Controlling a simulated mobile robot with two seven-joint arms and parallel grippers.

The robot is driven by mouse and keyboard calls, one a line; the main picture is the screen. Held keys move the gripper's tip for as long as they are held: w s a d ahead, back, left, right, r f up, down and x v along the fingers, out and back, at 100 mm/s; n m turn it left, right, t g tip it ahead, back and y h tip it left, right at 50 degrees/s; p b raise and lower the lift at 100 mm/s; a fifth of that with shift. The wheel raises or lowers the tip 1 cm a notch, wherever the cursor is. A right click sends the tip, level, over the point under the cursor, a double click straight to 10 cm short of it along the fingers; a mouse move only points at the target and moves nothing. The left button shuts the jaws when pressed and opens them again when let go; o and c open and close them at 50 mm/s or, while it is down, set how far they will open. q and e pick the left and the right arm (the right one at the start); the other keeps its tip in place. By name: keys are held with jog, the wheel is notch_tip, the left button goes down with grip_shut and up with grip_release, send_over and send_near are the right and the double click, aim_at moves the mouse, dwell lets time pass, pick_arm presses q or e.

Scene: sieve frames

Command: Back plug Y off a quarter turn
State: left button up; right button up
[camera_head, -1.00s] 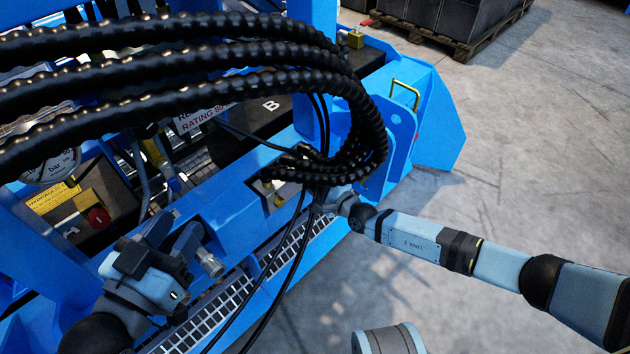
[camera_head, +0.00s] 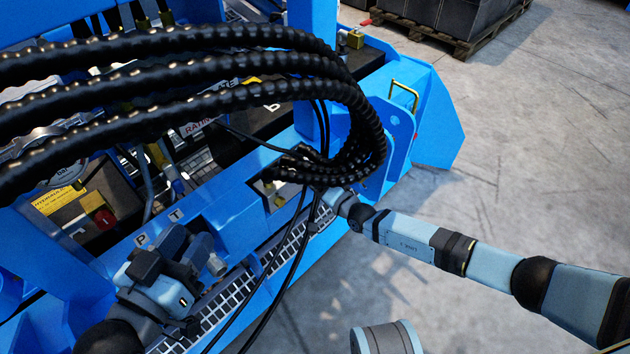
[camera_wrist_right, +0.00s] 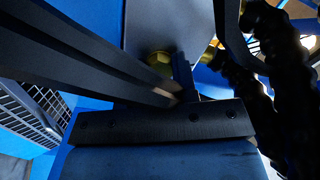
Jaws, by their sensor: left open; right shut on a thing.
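My left gripper (camera_head: 197,254) is open at the blue frame's front edge in the head view, beside a short silver cylinder (camera_head: 216,265). I cannot tell whether they touch. My right arm reaches in from the right to the lower end of the black hoses (camera_head: 349,124). Its gripper tips there are hidden by hoses and thin cables. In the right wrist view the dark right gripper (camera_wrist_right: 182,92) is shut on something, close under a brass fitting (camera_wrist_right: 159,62). What it holds is mostly hidden in shadow. I see no letter Y, so I cannot tell which part is plug Y.
Ribbed black hoses arch across the blue frame (camera_head: 437,120). Thin black cables (camera_head: 284,262) hang before the grating. Labels P (camera_head: 141,240) and T (camera_head: 176,215) mark the frame's front rail. The concrete floor at right is clear. A loaded pallet (camera_head: 455,30) stands at the back.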

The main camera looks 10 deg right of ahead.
pick_arm(q)
jog(key=shift+r, duration=0.2)
pick_arm(e)
jog(key=shift+n, duration=0.5)
jog(key=o, duration=0.9)
pick_arm(q)
jog(key=shift+s, duration=0.1)
jog(key=shift+n+t, duration=0.6)
jog(key=shift+n, duration=0.2)
jog(key=r+p, duration=0.2)
jog(key=p, duration=0.1)
jog(key=r+p, duration=0.1)
jog(key=r, duration=0.1)
jog(key=shift+s+d, duration=0.15)
jog(key=shift+s, duration=0.15)
pick_arm(e)
jog(key=v, duration=1.4)
jog(key=shift+a, duration=0.1)
